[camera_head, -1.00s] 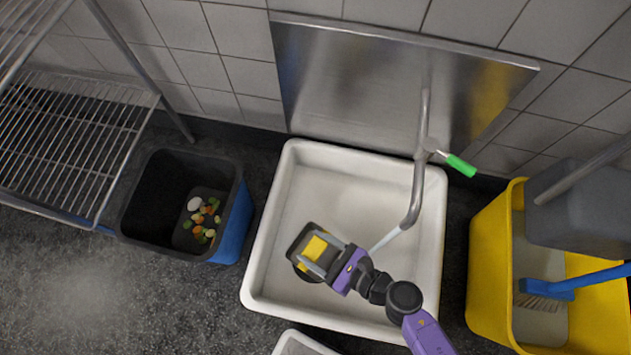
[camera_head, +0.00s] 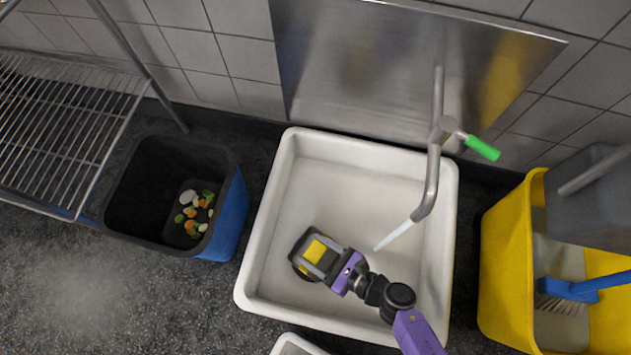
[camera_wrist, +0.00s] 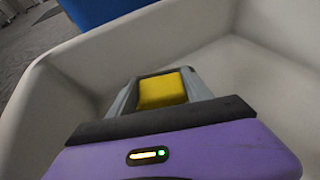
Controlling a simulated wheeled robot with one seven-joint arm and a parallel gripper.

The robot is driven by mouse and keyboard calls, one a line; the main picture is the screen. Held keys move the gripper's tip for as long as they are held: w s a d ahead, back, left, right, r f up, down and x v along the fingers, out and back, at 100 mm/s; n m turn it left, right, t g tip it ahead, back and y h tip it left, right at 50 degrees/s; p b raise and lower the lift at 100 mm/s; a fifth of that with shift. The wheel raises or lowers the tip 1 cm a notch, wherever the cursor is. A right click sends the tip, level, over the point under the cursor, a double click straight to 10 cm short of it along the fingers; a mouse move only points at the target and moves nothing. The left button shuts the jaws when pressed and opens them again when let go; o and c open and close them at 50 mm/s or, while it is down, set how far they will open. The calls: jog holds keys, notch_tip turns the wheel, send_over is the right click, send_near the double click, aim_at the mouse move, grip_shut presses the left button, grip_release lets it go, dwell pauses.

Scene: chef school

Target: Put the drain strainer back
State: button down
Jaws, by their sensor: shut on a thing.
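The white sink basin (camera_head: 262,235) is in the middle of the head view. My gripper (camera_head: 318,252) is low inside it, towards the left front, shut on a yellow block (camera_head: 316,250). The block appears to be the grip of the drain strainer, whose dark grey body (camera_head: 297,247) shows around and under my fingers. In the wrist view the yellow block (camera_wrist: 162,90) sits between my grey fingers, with pale basin walls around it. The drain opening is hidden, and I cannot tell whether the strainer rests on the basin floor.
A tap (camera_head: 433,175) with a green handle (camera_head: 482,147) reaches over the basin, with a pale stream at its spout. A blue and black bin (camera_head: 228,215) with vegetable scraps stands left, beside a wire rack (camera_head: 70,125). A yellow bucket (camera_head: 506,270) stands right, with a blue brush (camera_head: 580,288).

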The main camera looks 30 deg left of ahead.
jog(key=shift+c, duration=2.2)
grip_release()
jog(key=shift+f, duration=0.15)
jog(key=shift+d+r, duration=0.1)
jog(key=shift+r, duration=0.2)
jog(key=p+v, duration=0.3)
jog(key=v, duration=0.8)
jog(key=shift+d, duration=0.4)
